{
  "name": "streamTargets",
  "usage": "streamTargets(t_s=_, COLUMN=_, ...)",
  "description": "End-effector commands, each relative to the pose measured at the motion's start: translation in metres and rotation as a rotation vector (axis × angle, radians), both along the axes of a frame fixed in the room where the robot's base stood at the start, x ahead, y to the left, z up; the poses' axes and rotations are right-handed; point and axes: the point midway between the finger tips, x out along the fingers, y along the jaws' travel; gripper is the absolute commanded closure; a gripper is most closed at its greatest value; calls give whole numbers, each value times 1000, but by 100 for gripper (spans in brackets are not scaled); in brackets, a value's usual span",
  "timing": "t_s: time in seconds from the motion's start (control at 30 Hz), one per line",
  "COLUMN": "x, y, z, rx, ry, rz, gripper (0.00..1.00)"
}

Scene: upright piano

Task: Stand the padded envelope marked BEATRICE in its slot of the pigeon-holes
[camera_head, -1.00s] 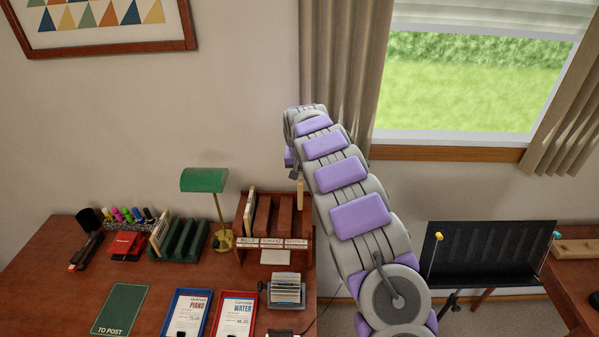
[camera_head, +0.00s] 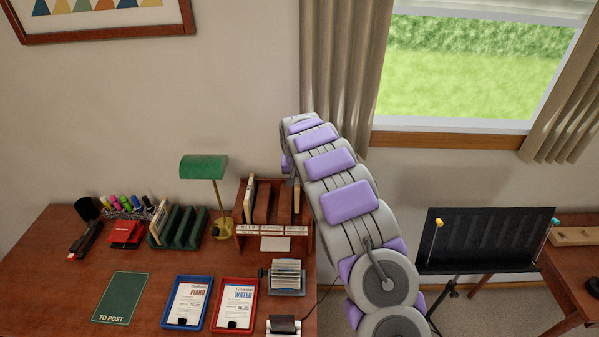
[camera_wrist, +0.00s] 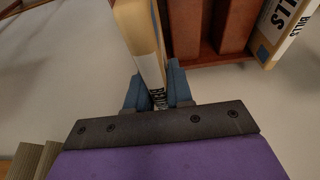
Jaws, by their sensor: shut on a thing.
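My gripper (camera_wrist: 156,76) is shut on a pale padded envelope (camera_wrist: 140,32) with yellow bands; only part of its dark lettering shows between the fingers. In the head view the envelope (camera_head: 297,198) shows as a narrow upright strip at the right-hand slot of the brown wooden pigeon-holes (camera_head: 246,229), above the rightmost label. I cannot tell how deep its lower edge is. The pigeon-holes also show in the wrist view (camera_wrist: 185,30), beside the held envelope.
A BILLS envelope (camera_wrist: 283,30) stands in the far-left slot, as seen by the head camera. A green lamp (camera_head: 204,167) stands just left of the pigeon-holes. A card file (camera_head: 286,277) and red tray (camera_head: 235,305) lie in front. A music stand (camera_head: 485,240) is at right.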

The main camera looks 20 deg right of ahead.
Motion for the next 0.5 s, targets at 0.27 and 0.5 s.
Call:
streamTargets(t_s=0.27, x=1, y=-4, z=-27, rx=4, ry=-2, rz=-1, gripper=100)
streamTargets(t_s=0.5, x=0, y=-5, z=-47, rx=6, ry=-1, rz=-1, gripper=100)
